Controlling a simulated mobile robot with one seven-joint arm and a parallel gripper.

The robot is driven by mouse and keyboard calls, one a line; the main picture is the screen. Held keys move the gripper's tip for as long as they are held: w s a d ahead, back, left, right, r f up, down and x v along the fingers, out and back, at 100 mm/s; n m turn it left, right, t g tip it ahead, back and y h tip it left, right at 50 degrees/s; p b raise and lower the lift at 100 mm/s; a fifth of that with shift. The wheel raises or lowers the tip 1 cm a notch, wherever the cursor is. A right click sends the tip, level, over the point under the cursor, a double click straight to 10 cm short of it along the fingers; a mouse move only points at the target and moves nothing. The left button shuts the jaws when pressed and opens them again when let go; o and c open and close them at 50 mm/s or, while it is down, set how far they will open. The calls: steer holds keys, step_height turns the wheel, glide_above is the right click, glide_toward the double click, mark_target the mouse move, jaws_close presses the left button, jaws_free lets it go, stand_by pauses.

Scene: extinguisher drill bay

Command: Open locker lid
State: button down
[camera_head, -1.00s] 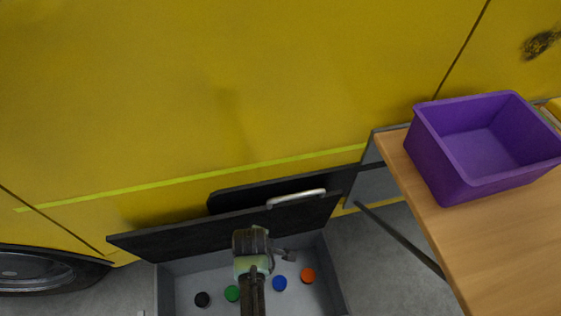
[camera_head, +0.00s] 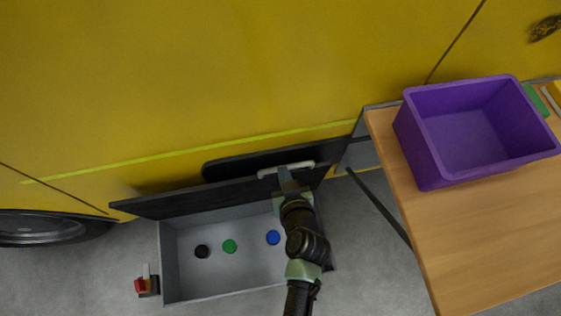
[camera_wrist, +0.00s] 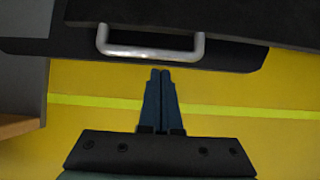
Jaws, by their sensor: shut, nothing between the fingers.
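The locker is a grey open-topped box (camera_head: 170,262) on the floor against the yellow vehicle. Its black lid (camera_head: 170,204) stands up along the back edge, tilted open. A silver bar handle (camera_head: 270,172) is on the lid and also shows in the wrist view (camera_wrist: 150,52). My gripper (camera_head: 285,172) is at the handle's right part in the head view. In the wrist view my gripper (camera_wrist: 160,72) has its fingers together, empty, just beside the handle bar and not around it. Whether the fingers touch the bar or lid is unclear.
Inside the locker lie a black disc (camera_head: 202,251), a green disc (camera_head: 229,246) and a blue disc (camera_head: 273,237). A red-and-black object (camera_head: 147,284) is left of the box. A wooden table (camera_head: 450,235) with a purple bin (camera_head: 430,160) stands at right.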

steer(key=shift+x, duration=2.2)
steer(key=s+d+f+b, duration=0.1)
steer(key=s+b, duration=0.2)
steer(key=s, duration=0.3)
steer(key=shift+s+d+f, duration=0.15)
steer(key=shift+d+f, duration=0.05)
steer(key=shift+d, duration=0.15)
